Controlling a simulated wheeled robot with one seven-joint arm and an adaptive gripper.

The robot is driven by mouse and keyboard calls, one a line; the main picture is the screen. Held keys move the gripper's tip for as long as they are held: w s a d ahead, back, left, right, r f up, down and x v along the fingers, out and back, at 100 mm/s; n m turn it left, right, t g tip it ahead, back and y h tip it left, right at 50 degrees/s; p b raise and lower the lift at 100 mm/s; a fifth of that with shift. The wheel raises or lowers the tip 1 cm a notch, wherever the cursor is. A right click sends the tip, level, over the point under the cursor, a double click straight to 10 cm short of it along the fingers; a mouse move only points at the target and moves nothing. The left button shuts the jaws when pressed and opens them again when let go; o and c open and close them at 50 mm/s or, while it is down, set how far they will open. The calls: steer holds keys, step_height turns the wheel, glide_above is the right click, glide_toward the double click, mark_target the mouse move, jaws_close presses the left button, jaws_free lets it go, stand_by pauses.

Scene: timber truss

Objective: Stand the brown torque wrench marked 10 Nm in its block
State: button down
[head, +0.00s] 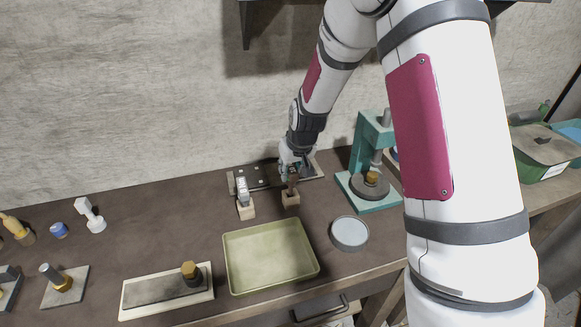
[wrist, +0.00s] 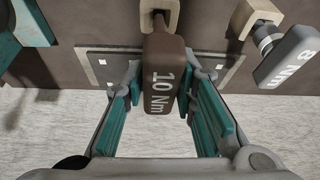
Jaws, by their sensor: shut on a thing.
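The brown torque wrench marked 10 Nm (wrist: 163,72) is between the teal-padded fingers of my gripper (wrist: 160,98), which is shut on its handle. In the head view my gripper (head: 291,168) points down over a small wooden block (head: 291,199), with the brown wrench (head: 291,186) between them. The wrench looks roughly upright there. In the wrist view its narrow end meets the wooden block (wrist: 145,20). How deep the end sits in the block cannot be told.
A grey wrench marked 8 Nm (wrist: 287,55) stands in a similar block (head: 246,211) to the left. A dark plate (head: 258,177) lies behind. A green tray (head: 268,256) and round grey dish (head: 349,233) are in front. A teal press (head: 362,160) stands to the right.

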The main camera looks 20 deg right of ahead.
steer(key=shift+f, duration=0.9)
steer(key=shift+f+b, duration=0.3)
steer(key=shift+f, duration=0.05)
steer(key=shift+f, duration=0.55)
steer(key=c, duration=1.2)
jaws_free()
